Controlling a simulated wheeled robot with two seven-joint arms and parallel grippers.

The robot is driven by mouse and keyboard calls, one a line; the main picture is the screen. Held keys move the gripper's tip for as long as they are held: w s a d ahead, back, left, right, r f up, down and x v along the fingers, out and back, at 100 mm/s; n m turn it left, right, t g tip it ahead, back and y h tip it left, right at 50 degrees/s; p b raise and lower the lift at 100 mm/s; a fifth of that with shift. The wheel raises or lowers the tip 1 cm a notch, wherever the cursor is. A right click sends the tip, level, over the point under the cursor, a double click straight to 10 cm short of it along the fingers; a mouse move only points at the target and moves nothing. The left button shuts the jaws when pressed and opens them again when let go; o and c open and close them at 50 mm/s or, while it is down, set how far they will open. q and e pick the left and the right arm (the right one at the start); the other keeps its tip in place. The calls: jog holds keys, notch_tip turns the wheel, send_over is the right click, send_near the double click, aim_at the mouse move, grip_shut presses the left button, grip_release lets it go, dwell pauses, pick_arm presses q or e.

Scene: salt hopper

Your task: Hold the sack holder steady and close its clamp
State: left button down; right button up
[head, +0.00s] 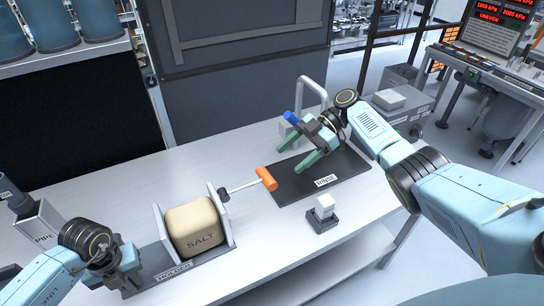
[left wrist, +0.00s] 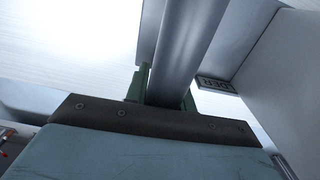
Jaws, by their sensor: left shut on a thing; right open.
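The sack holder (head: 229,228) stands on the bench, with upright grey plates on both sides of a tan salt sack (head: 194,226). Its clamp lever (head: 266,179) has an orange grip and sticks out to the right on a thin rod from the right plate. My left gripper (head: 133,284) is shut on a grey bar at the holder's left end. In the left wrist view, the bar (left wrist: 185,50) runs between the green fingers, beside the holder's label (left wrist: 216,85). My right gripper (head: 290,158) is open and empty, above the rinse mat, up and right of the orange grip.
The dark rinse mat (head: 346,164) lies behind the lever, with a faucet (head: 312,82) behind it. A small block with a white top (head: 324,207) stands near the bench's front edge. A pipe box (head: 40,228) is at the left. Bare bench lies in front of the lever.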

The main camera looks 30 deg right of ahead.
jog(key=r, duration=0.1)
jog(key=r+h, duration=0.1)
jog(key=r, duration=0.1)
jog(key=w+a+r+h, duration=0.1)
jog(key=r, duration=0.1)
jog(key=shift+r, duration=0.1)
jog(key=c, duration=0.7)
jog(key=r+h, duration=0.1)
jog(key=r, duration=0.1)
jog(key=a+r+h, duration=0.1)
jog(key=r, duration=0.1)
jog(key=a+r+h, duration=0.1)
jog(key=r, duration=0.1)
jog(key=shift+s+a, duration=0.15)
jog(key=shift+s, duration=0.25)
grip_shut()
jog(key=h, duration=0.1)
send_over(261, 179)
jog(key=f, duration=0.5)
jog(key=d+f, duration=0.1)
jog(key=f, duration=0.1)
jog(key=shift+f, duration=0.4)
jog(key=shift+d+f, duration=0.2)
jog(key=shift+f, duration=0.4)
jog(key=shift+d+f, duration=0.2)
jog(key=shift+f, duration=0.4)
jog(key=shift+d+f, duration=0.2)
jog(key=shift+f, duration=0.45)
jog(key=shift+f, duration=0.1)
